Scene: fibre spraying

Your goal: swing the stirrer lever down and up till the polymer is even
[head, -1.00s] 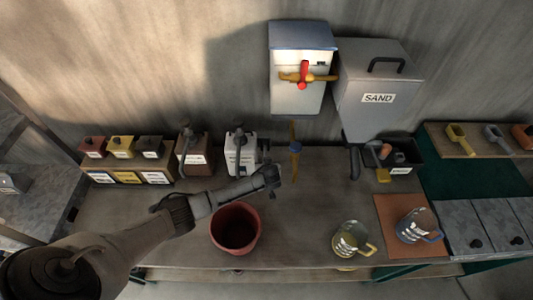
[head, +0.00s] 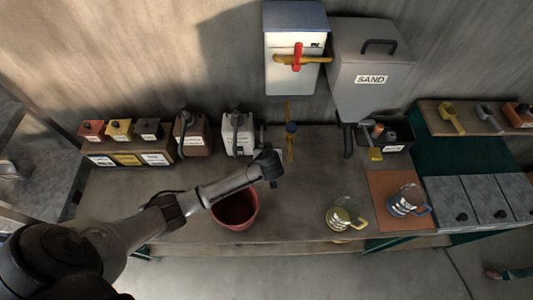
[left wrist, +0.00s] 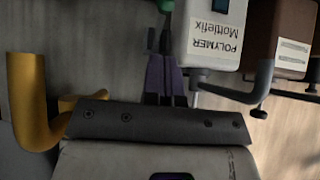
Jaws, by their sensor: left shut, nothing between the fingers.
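The white polymer jug (head: 238,137) stands at the back of the bench, and its upside-down label fills part of the left wrist view (left wrist: 213,40). A dark upright fitting stands at the jug's right side in the head view; I cannot tell clearly which part is the stirrer lever. My left gripper (head: 273,184) is in front of and right of the jug, above the bench. Its dark purple fingers (left wrist: 165,92) are shut and empty, close beside the jug in the left wrist view. The polymer inside cannot be seen. My right gripper is not in view.
A red bucket (head: 236,210) stands below my left forearm, which partly covers it. A brown jug (head: 193,136) is left of the polymer. Two clear jugs stand at right.

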